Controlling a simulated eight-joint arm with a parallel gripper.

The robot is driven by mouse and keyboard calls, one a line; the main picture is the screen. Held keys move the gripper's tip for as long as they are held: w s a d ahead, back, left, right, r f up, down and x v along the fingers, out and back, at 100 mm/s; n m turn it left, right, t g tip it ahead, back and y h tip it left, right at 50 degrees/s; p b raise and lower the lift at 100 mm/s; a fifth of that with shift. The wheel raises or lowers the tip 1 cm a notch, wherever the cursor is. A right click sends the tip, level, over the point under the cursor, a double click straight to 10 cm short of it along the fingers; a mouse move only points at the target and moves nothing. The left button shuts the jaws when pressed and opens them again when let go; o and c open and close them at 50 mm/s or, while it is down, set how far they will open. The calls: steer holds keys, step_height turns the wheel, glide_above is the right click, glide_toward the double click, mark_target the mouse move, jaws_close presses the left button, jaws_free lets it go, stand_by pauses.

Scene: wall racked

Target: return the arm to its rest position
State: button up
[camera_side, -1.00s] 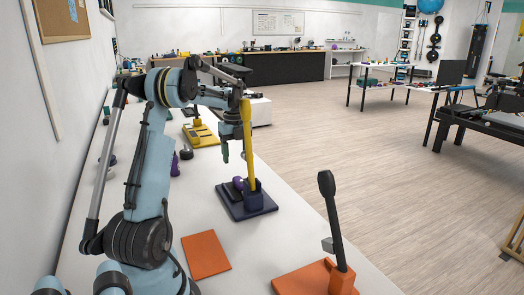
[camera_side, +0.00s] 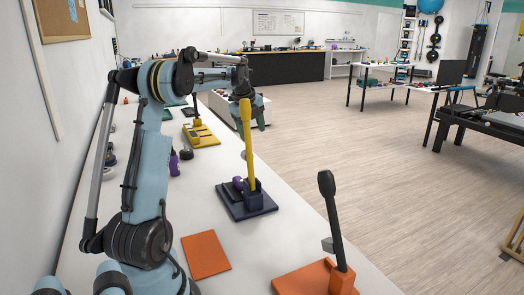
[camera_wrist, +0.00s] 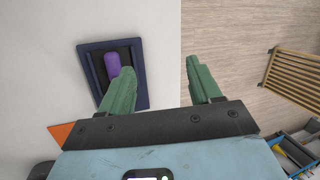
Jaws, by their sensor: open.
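In the side view the tray (camera_side: 232,212) and the purple object (camera_side: 238,183) sit mid-table.
A yellow upright post (camera_side: 246,140) stands at the blue tray. A black post on an orange base (camera_side: 305,278) stands at the front right, near an orange plate (camera_side: 206,254). A yellow tray (camera_side: 203,137) lies farther back.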

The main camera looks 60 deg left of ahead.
steer(key=w+d+r+n+t+y, duration=0.1)
steer(key=w+d+r+n+t, duration=0.2)
steer(key=w+d+r, duration=0.25)
steer(key=w+d+r+n+t, duration=0.25)
steer(key=d+n, duration=0.25)
steer(key=d, duration=0.9)
steer(key=s+d+f+n+h, duration=0.1)
steer(key=s+d+f+n, duration=0.1)
steer(key=s+d+f, duration=0.2)
steer(key=s+d+f+n+g+h, duration=0.1)
steer(key=s+d+f+n, duration=0.2)
steer(key=s+d, duration=0.3)
steer(key=s+d+f+n+h, duration=0.1)
steer(key=s+d+f+n, duration=0.2)
steer(key=d, duration=0.7)
steer(key=shift+s+f, duration=0.8)
steer(key=shift+s, duration=0.25)
